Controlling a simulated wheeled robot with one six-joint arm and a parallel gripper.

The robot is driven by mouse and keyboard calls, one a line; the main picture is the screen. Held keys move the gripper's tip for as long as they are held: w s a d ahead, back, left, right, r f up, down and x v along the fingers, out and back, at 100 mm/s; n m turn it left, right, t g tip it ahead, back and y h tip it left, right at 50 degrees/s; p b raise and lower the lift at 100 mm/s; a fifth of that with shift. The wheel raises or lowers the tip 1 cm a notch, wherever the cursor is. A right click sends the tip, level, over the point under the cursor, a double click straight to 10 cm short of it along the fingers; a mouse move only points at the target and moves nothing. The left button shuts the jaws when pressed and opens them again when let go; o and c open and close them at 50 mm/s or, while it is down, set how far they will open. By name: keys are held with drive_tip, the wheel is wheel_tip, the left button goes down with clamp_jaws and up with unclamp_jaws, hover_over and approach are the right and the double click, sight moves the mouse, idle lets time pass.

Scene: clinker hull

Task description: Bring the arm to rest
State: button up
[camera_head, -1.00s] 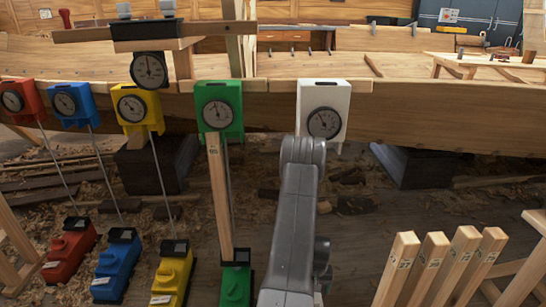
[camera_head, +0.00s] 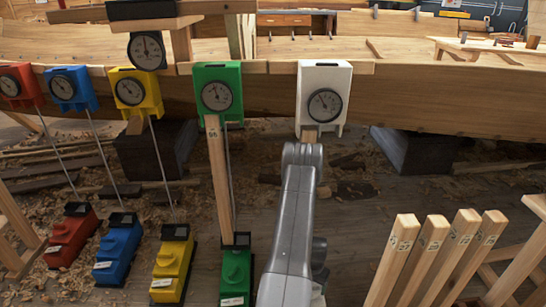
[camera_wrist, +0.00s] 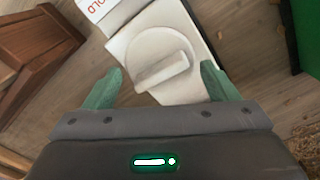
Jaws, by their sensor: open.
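My gripper (camera_wrist: 160,72) shows in the wrist view with its two green fingers spread wide apart and nothing held between them. A white base unit (camera_wrist: 192,28) with a round raised part and a bar across it lies beyond the fingertips, apart from them as far as I can tell. In the head view my grey arm (camera_head: 293,225) reaches forward and down below the white dial gauge (camera_head: 323,72). My gripper and the white base are hidden behind the arm there. The top of a wooden stick (camera_head: 309,134) shows between the white gauge and the arm.
Green (camera_head: 217,78), yellow (camera_head: 140,92), blue (camera_head: 70,90) and red (camera_head: 18,87) gauges hang along the hull plank (camera_head: 450,100), with matching bases on the floor. A wooden stick (camera_head: 219,180) stands under the green gauge. Several upright wooden posts (camera_head: 430,250) stand at right.

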drive_tip(key=m+p, duration=0.2)
drive_tip(key=m, duration=0.3)
drive_tip(key=shift+r+m+p, duration=0.1)
drive_tip(key=shift+m+p, duration=0.2)
drive_tip(key=shift+m, duration=0.1)
wheel_tip(320, 180, up, 8)
drive_tip(key=shift+f+p, duration=0.2)
drive_tip(key=shift+p, duration=0.8)
drive_tip(key=shift+s, duration=0.1)
